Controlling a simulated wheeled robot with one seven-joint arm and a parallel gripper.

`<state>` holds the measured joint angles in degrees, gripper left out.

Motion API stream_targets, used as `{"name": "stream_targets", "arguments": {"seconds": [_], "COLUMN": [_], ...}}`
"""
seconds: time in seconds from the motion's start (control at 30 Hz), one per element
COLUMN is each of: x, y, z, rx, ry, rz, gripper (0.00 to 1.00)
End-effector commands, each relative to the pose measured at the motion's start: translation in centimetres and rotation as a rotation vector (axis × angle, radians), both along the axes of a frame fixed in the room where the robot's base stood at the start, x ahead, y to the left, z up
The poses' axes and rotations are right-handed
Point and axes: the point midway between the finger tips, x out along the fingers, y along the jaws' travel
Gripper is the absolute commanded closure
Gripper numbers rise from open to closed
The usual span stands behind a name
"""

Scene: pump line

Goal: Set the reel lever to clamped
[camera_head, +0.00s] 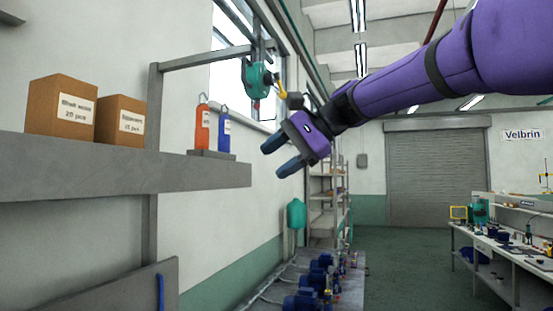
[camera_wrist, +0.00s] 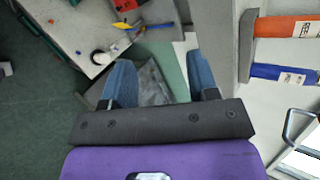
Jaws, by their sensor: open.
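A teal reel (camera_head: 257,78) hangs from an overhead grey bar near the window, in the upper middle of the head view. A yellow lever-like part (camera_head: 281,84) sticks out at its right side; its exact setting is too small to tell. My gripper (camera_head: 276,157) has dark blue fingers, spread apart with nothing between them. It is below and slightly right of the reel in the picture, apart from it. In the wrist view my gripper's fingers (camera_wrist: 160,70) also stand apart and empty. The reel cannot be made out in the wrist view.
A grey shelf (camera_head: 60,165) at left bears two cardboard boxes (camera_head: 90,112). An orange bottle (camera_head: 202,128) and a blue bottle (camera_head: 224,131) stand at its right end; the wrist view shows both at right. A workbench (camera_head: 510,250) stands right.

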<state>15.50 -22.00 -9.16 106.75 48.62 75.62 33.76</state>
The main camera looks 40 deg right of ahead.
Motion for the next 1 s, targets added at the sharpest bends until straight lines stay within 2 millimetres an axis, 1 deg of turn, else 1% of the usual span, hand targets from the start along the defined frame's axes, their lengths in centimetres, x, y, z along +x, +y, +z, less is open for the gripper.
{"name": "stream_targets", "arguments": {"seconds": [0.13, 0.4, 0.5, 0.57, 0.8, 1.0], "x": [-0.1, -0.2, -0.5, -1.0, -4.2, -6.7], "y": [0.1, 0.1, 0.4, 0.9, 2.9, 3.8], "z": [-0.3, -0.3, -0.9, -2.0, -8.6, -13.1], "rx": [-0.011, -0.013, -0.034, -0.075, -0.341, -0.543], "ry": [0.000, 0.000, 0.001, 0.003, -0.003, -0.020], "rz": [0.004, 0.005, 0.014, 0.032, 0.161, 0.278], "gripper": [0.46, 0.46, 0.46, 0.46, 0.46, 0.46]}}
